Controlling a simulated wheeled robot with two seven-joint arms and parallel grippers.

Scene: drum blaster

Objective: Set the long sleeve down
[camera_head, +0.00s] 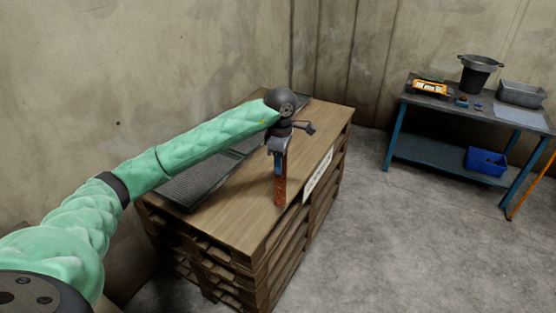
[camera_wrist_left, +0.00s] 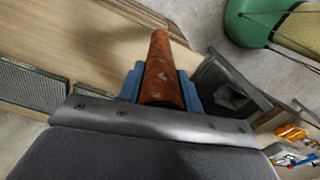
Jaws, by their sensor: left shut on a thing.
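The long sleeve is a narrow, rusty red-brown tube (camera_head: 280,191). It hangs upright below my left gripper (camera_head: 279,163), over the wooden top near its right edge. I cannot tell whether its lower end touches the wood. In the left wrist view the sleeve (camera_wrist_left: 162,75) sits between the blue finger pads of my left gripper (camera_wrist_left: 160,88), which is shut on it. The part inside the grip is hidden. My right gripper is not in view.
The wooden top (camera_head: 236,222) rests on stacked pallets. A dark grating (camera_head: 200,183) lies along its left and back. A blue-legged workbench (camera_head: 430,157) stands at right with a black bucket (camera_head: 478,78), a grey tray (camera_head: 522,94) and a blue bin (camera_head: 486,161). Floor between is clear.

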